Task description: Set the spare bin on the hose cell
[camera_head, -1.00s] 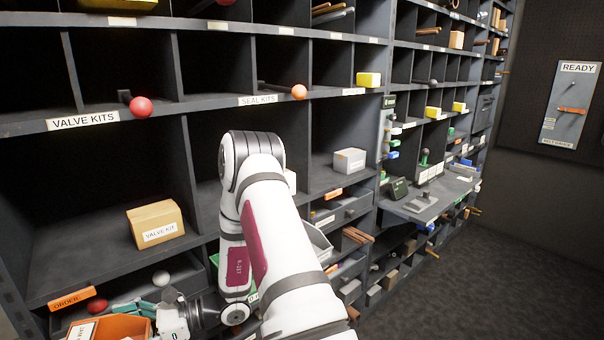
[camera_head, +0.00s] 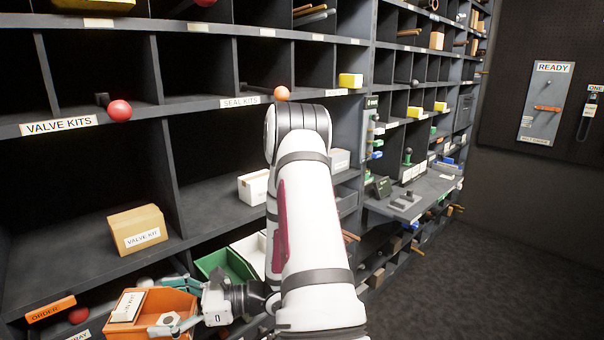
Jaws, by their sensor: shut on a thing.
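My gripper (camera_head: 166,306) is shut on an orange bin (camera_head: 122,331) at the lower left, with one teal finger along its far side and one along its near side. The bin looks roughly upright. The bin's lower part is cut off by the frame edge. No label that names a hose cell is readable, so I cannot tell which cell that is. A green bin (camera_head: 228,262) sits in the rack just behind my wrist, with a white bin (camera_head: 247,247) beside it, partly hidden by my arm.
A valve kit box (camera_head: 137,230) stands in the large left cell. A red ball knob (camera_head: 119,111) and an orange one (camera_head: 282,94) stick out from the shelves. An orange order tag (camera_head: 50,308) is at lower left. A small worktop (camera_head: 425,195) juts out right; floor there is clear.

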